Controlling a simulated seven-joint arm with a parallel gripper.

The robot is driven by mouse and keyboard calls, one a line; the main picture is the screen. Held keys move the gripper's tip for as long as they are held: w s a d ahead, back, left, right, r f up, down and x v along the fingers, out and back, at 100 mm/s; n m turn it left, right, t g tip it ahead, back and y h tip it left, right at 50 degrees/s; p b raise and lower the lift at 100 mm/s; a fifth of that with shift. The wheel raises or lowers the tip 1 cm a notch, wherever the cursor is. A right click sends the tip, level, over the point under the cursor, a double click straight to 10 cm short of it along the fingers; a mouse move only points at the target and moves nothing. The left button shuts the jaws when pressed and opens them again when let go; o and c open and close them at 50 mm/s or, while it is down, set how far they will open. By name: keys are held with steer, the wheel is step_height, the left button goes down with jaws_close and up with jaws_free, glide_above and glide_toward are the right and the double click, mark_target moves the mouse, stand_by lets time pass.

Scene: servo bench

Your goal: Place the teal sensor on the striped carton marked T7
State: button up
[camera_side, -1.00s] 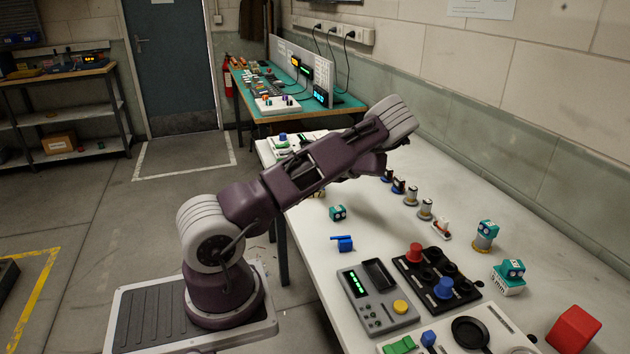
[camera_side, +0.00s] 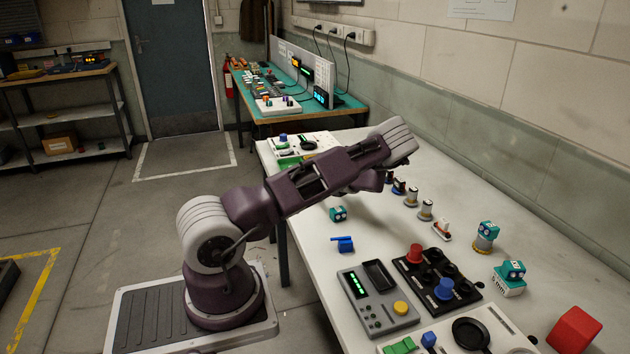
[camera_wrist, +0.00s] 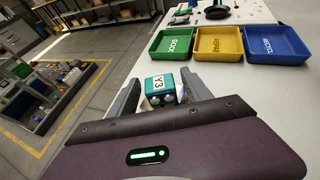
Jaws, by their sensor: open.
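In the wrist view, a teal cube-shaped sensor (camera_wrist: 161,88) marked Y3 lies beyond and between the fingers of my gripper (camera_wrist: 160,82), which is open. I cannot tell how far below the fingertips it is. In the side view, one teal block (camera_side: 338,214) sits alone on the bench. Another teal block (camera_side: 488,229) sits on a round grey and yellow stand, and a third (camera_side: 513,269) rests on a white base. I cannot tell which of them is the Y3 one. My gripper is hidden behind my arm there. No striped carton marked T7 can be made out.
Green (camera_wrist: 174,44), yellow (camera_wrist: 218,43) and blue (camera_wrist: 275,44) lettered trays line the bench in the wrist view. In the side view, a small blue part (camera_side: 343,244), a grey meter (camera_side: 377,299), a black socket board (camera_side: 437,276) and a red block (camera_side: 574,330) occupy the near bench.

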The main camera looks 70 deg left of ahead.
steer(key=v, duration=1.1)
steer(key=shift+w+d+r, duration=0.15)
steer(key=shift+d+r, duration=0.05)
steer(key=shift+d, duration=0.1)
steer(key=s+d+r+n+t+h, duration=0.2)
steer(key=s+d+r+n+h, duration=0.15)
steer(key=d+r, duration=0.4)
steer(key=s+d+r+n+t+h, duration=0.3)
steer(key=d+r+n, duration=0.1)
steer(key=d, duration=0.7)
steer(key=s+d+r+n+t+h, duration=0.2)
steer(key=s+d+r+n+h, duration=0.15)
steer(key=d+r, duration=0.45)
steer(key=s+d+n+t+h, duration=0.2)
steer(key=s+d+t, duration=0.1)
steer(key=s+d, duration=0.6)
steer(key=shift+s+d+r+n+t, duration=0.2)
steer(key=shift+s+d+n+t, duration=0.1)
steer(key=shift+d, duration=0.8)
